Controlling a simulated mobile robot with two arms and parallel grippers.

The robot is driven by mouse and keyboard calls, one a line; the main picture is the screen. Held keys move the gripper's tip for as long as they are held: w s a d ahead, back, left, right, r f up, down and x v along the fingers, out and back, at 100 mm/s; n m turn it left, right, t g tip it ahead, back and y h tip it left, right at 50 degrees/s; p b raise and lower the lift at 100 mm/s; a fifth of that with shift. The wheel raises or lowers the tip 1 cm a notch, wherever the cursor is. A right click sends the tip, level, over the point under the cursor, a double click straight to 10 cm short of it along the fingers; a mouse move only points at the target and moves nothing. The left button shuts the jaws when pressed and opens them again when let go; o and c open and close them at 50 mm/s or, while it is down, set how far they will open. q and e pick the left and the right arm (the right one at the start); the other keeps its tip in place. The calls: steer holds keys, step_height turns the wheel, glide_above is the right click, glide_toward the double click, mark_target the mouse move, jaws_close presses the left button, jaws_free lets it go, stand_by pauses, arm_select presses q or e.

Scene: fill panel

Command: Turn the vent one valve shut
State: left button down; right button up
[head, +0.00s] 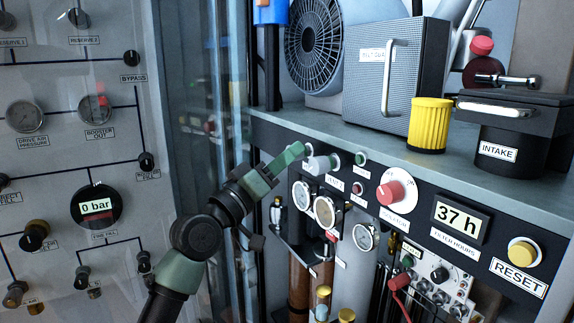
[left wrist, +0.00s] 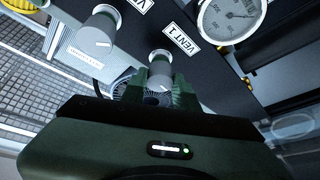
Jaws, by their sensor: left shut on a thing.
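The vent one valve is a small grey knob (left wrist: 160,66) beside a white VENT 1 label (left wrist: 187,44) in the left wrist view. My left gripper (left wrist: 158,82) has its green fingers shut around this knob, one on each side. A pale index line shows on the knob's end. In the head view my left gripper (head: 296,151) reaches the left end of the dark panel (head: 412,215) and hides the vent one knob. A second grey knob (left wrist: 98,36) stands beside it, apart from my fingers. My right gripper is not in view.
A pressure gauge (left wrist: 232,14) sits close to the VENT 1 label. A red-capped selector knob (head: 391,192), a 37 h display (head: 461,219) and a yellow RESET button (head: 523,253) line the panel. A yellow ribbed cup (head: 428,126) stands on the shelf above.

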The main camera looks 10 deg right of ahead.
arm_select(q)
steer(key=c, duration=1.1)
jaws_free()
steer(key=shift+s, duration=0.1)
steer(key=shift+b+v, duration=1.1)
steer(key=shift+v, duration=2.75)
